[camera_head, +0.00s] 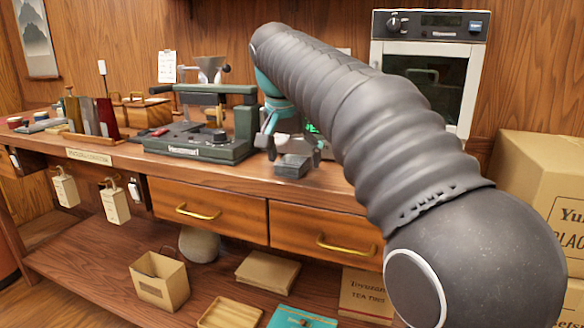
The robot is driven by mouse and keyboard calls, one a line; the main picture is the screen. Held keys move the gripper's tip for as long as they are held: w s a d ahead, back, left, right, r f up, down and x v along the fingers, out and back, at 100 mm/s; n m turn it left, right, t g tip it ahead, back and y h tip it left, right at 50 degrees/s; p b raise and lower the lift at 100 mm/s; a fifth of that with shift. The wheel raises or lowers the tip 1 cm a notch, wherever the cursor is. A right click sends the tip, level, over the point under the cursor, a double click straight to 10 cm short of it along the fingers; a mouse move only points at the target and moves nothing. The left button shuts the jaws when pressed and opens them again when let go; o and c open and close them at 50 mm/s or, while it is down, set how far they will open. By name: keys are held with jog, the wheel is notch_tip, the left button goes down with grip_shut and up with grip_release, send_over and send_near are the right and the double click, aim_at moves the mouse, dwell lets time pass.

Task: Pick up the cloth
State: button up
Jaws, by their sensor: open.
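I cannot clearly pick out a cloth in the head view. A flat, beige, folded-looking stack (268,271) lies on the lower shelf; I cannot tell whether it is cloth or paper. My gripper (291,148) hangs over the counter to the right of the green press, fingers pointing down. It is open, and I see nothing held in it. A small grey box-like item (293,166) sits just below the fingers near the counter's front edge. Whether they touch is unclear. My arm hides the counter's right part.
A dark green press (200,147) stands on the wooden counter (245,178), left of my gripper. A white oven-like cabinet (455,57) and cardboard boxes (540,170) are at the right. Tags hang along the front. The lower shelf holds an open box (160,283) and a tray (230,314).

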aim_at(294, 159)
jog(key=c, duration=1.1)
notch_tip(294, 159, up, 8)
jog(key=p, duration=0.3)
jog(key=shift+r, duration=1)
jog(key=shift+o, duration=0.7)
jog(key=shift+c, duration=0.8)
